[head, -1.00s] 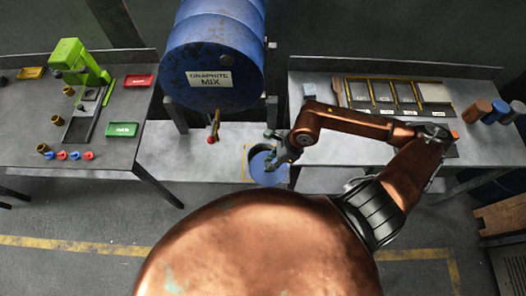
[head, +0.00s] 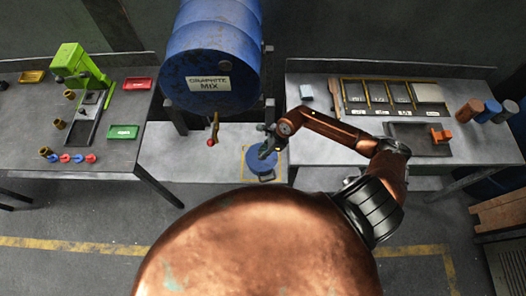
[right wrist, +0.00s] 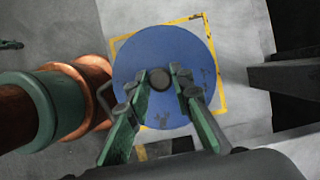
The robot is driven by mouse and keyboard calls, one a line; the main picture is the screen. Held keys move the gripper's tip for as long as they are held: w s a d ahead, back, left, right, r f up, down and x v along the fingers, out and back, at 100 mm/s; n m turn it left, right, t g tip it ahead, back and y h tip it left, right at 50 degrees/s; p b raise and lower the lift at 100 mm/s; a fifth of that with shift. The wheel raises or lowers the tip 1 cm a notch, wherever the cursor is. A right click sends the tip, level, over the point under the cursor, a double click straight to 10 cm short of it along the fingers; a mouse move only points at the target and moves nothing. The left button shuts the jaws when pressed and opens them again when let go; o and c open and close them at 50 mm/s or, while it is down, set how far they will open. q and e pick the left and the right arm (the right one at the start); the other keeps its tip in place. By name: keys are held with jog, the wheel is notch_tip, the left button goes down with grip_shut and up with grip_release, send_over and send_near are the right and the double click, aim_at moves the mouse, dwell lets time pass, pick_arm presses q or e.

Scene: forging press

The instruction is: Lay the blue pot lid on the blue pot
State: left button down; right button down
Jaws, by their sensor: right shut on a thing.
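The blue pot lid (right wrist: 140,60) is a flat blue disc with a dark round knob (right wrist: 160,82). It lies over the blue pot's spot and also shows in the head view (head: 255,157). My right gripper (right wrist: 161,78) is shut on the lid's knob, its green-padded fingers on either side; it also shows in the head view (head: 268,147). The blue pot is almost wholly hidden under the lid; a dark side handle (right wrist: 102,96) shows at the lid's left edge. I cannot tell whether the lid touches the pot's rim. My left gripper is out of view.
A yellow square outline (right wrist: 222,95) surrounds the pot's place on the low grey bench (head: 185,160). The blue graphite drum (head: 210,60) with its red-knobbed tap (head: 211,142) hangs just left. The right bench (head: 330,150) holds a slotted rack (head: 390,92).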

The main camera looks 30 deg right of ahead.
jog(key=shift+f, duration=0.1)
jog(key=shift+f, duration=0.15)
jog(key=c, duration=1.7)
grip_release()
jog(key=shift+r, duration=0.2)
jog(key=b+v, duration=0.2)
jog(key=v, duration=1)
jog(key=shift+s, duration=0.1)
